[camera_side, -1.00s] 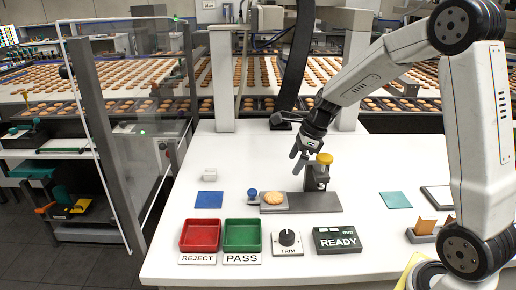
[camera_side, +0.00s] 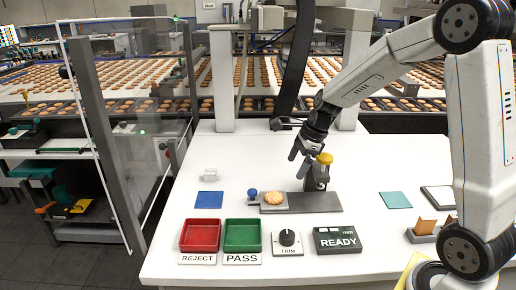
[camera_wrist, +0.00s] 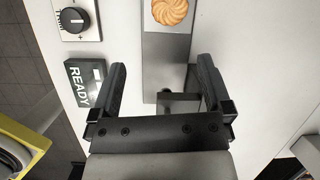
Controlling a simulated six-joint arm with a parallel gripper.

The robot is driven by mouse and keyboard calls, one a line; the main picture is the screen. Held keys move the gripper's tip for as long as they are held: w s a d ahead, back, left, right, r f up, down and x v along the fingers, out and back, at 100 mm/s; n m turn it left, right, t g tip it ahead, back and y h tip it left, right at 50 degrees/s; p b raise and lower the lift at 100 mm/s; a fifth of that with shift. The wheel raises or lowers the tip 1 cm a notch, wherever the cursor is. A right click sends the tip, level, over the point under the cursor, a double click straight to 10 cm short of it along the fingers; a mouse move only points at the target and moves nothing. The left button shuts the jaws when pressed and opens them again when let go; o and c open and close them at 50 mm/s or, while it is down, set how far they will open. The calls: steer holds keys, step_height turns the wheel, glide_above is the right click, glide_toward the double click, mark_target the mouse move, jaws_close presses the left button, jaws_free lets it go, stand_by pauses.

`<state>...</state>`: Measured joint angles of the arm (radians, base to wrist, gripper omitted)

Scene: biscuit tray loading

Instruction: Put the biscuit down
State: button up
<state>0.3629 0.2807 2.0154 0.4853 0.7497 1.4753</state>
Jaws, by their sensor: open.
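The round golden biscuit (camera_side: 274,198) lies flat on the left end of the grey measuring fixture (camera_side: 318,203). In the wrist view the biscuit (camera_wrist: 170,11) shows at the top edge, on the fixture's plate (camera_wrist: 167,50). My gripper (camera_side: 299,156) is above the fixture, to the upper right of the biscuit, close to the yellow-topped post (camera_side: 324,160). In the wrist view my gripper (camera_wrist: 164,78) has its fingers wide apart with nothing held between them. The biscuit is clear of the fingers.
A red REJECT tray (camera_side: 200,250) and a green PASS tray (camera_side: 242,250) stand at the front left. A TRIM knob (camera_side: 287,238) and a READY box (camera_side: 338,240) are beside them. A blue square (camera_side: 209,200) lies left of the fixture.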

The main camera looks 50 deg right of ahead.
steer(key=s+a+f+n+h, duration=0.1)
steer(key=s+a+n, duration=0.3)
steer(key=n, duration=0.8)
steer(key=s+a+f+n+h, duration=0.2)
steer(key=s+a+f+n, duration=0.2)
steer(key=s+n, duration=0.5)
steer(key=a+n, duration=0.1)
steer(key=n, duration=0.3)
steer(key=shift+a, duration=0.3)
steer(key=shift+w, duration=0.1)
